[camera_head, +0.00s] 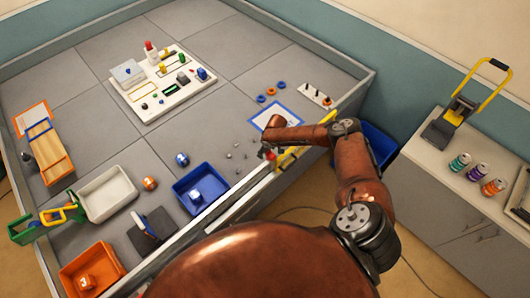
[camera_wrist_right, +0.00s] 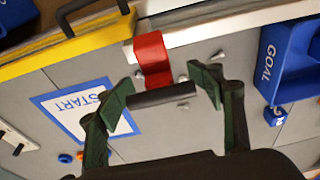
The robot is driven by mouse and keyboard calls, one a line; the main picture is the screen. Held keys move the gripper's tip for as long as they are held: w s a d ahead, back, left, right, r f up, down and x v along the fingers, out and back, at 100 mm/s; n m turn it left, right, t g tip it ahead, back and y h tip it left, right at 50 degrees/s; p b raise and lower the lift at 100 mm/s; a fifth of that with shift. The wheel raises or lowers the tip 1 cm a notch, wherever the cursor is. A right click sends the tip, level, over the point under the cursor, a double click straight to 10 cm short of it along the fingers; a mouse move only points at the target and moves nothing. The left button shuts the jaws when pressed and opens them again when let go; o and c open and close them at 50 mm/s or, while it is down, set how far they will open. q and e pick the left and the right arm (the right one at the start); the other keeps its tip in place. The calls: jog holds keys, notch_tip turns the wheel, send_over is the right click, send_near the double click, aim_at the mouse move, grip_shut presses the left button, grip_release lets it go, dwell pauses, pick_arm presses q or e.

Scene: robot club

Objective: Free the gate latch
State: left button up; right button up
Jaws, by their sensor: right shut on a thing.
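The gate latch is a red bent piece (camera_wrist_right: 152,60) on the white wall rim, with a dark grey bar handle (camera_wrist_right: 165,95) at its end. It shows as a small red spot in the head view (camera_head: 270,155). My right gripper (camera_wrist_right: 163,94) is shut on the ends of the bar, one green fingertip on each side. In the head view it is at the arena's near right wall, largely hidden by its own arm. The yellow gate (camera_wrist_right: 60,42) lies beside the latch and also shows in the head view (camera_head: 300,155). My left gripper is not in view.
The START sheet (camera_wrist_right: 75,110) lies on the grey floor inside the wall. A blue GOAL bin (camera_wrist_right: 288,62) and several small grey pieces are near the latch. A blue bin (camera_head: 378,150) stands outside the wall, by a cabinet (camera_head: 430,215).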

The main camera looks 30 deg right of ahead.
aim_at(271, 154)
jog(key=shift+w+d+r, duration=0.3)
jog(key=shift+w+r, duration=0.05)
jog(key=shift+r, duration=0.05)
jog(key=o, duration=1.7)
jog(key=shift+s+a+f, duration=0.1)
jog(key=shift+s, duration=0.1)
jog(key=shift+o, duration=0.2)
jog(key=shift+a+f, duration=0.1)
notch_tip(271, 154, up, 12)
jog(key=s, duration=0.2)
jog(key=shift+s+d, duration=0.25)
jog(key=shift+d, duration=0.05)
jog(key=shift+f, duration=0.15)
